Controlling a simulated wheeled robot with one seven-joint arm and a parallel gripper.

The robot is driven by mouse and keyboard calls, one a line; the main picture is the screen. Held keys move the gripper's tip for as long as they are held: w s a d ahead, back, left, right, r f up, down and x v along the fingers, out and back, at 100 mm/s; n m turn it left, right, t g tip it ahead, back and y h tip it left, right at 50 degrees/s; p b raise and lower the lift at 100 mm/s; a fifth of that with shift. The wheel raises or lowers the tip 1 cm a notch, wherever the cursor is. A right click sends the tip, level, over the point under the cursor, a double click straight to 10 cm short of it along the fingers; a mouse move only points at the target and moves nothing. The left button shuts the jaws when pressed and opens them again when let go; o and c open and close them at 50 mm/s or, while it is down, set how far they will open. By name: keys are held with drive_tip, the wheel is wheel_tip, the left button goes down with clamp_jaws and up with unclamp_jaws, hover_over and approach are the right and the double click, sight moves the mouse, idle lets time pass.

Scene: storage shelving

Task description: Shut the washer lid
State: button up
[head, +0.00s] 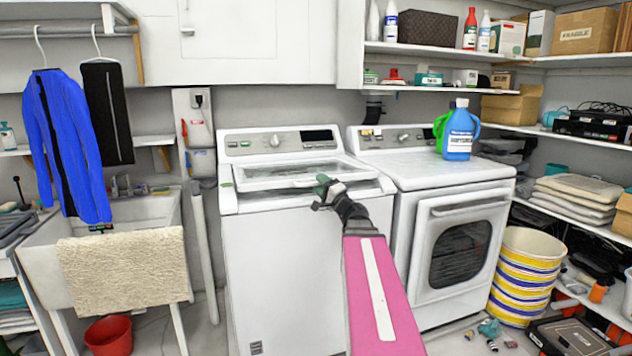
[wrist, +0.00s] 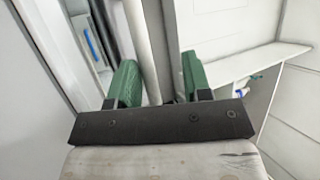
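The white washer (head: 290,270) stands in the middle of the head view. Its lid (head: 285,174), with a glass panel, lies low and almost flat over the washer top. My gripper (head: 321,188) is at the lid's front right, over the front of the washer top. I cannot tell whether it touches the lid. In the wrist view the two green fingers (wrist: 157,75) are spread apart with nothing clearly held between them. My arm hides part of the washer's front right.
A white dryer (head: 455,190) stands right of the washer, with a blue detergent jug (head: 459,133) on top. A sink (head: 125,225) with a beige towel (head: 122,271) is at the left. A striped bucket (head: 524,275) stands right of the dryer. Shelves hang above.

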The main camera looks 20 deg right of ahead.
drive_tip(key=v, duration=0.8)
drive_tip(key=shift+a, duration=0.1)
drive_tip(key=s+a+f+n+g, duration=0.2)
drive_tip(key=a+f+n+g, duration=0.5)
drive_tip(key=a+f+g, duration=0.85)
drive_tip(key=s+a+f+n+g+h, duration=0.1)
drive_tip(key=s+f+h, duration=0.3)
drive_tip(key=f, duration=0.7)
drive_tip(key=s+a+f+n+g+h, duration=0.2)
drive_tip(key=s+f+n+g+h, duration=0.1)
drive_tip(key=f, duration=0.7)
drive_tip(key=shift+s+a+f+g+h, duration=0.25)
drive_tip(key=shift+s+f+g+h, duration=0.15)
drive_tip(key=shift+s+h, duration=1.15)
